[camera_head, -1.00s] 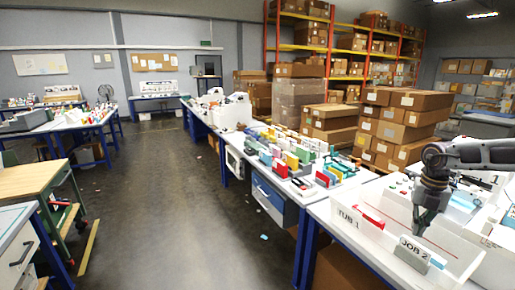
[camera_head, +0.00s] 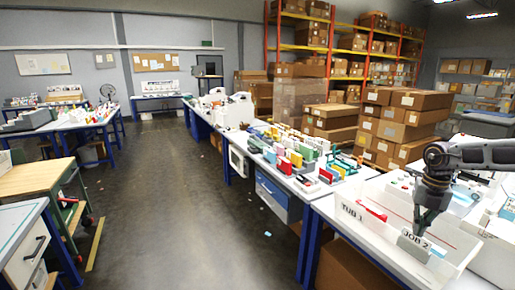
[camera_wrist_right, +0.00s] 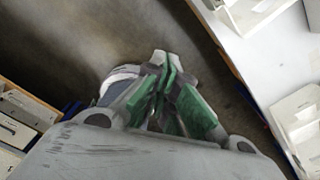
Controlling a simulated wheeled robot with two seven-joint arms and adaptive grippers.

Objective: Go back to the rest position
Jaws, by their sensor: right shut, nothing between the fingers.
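My right arm comes in from the right in the head view, and its dark gripper (camera_head: 420,222) points down by the white tub labelled JOB 2 (camera_head: 416,240). The gripper is shut and empty. In the right wrist view the green-padded fingers (camera_wrist_right: 172,68) show close together, with bare floor behind them and the white table edge to the right. I cannot tell whether the gripper is above the tub or in front of it. My left gripper is not in view.
The white tub labelled TUB 1 (camera_head: 352,210) with a red item stands left of the JOB 2 tub. A table with colourful upright items (camera_head: 290,158) runs along the aisle. The floor (camera_head: 170,200) in the middle is open. A wood-topped cart (camera_head: 30,178) stands at left.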

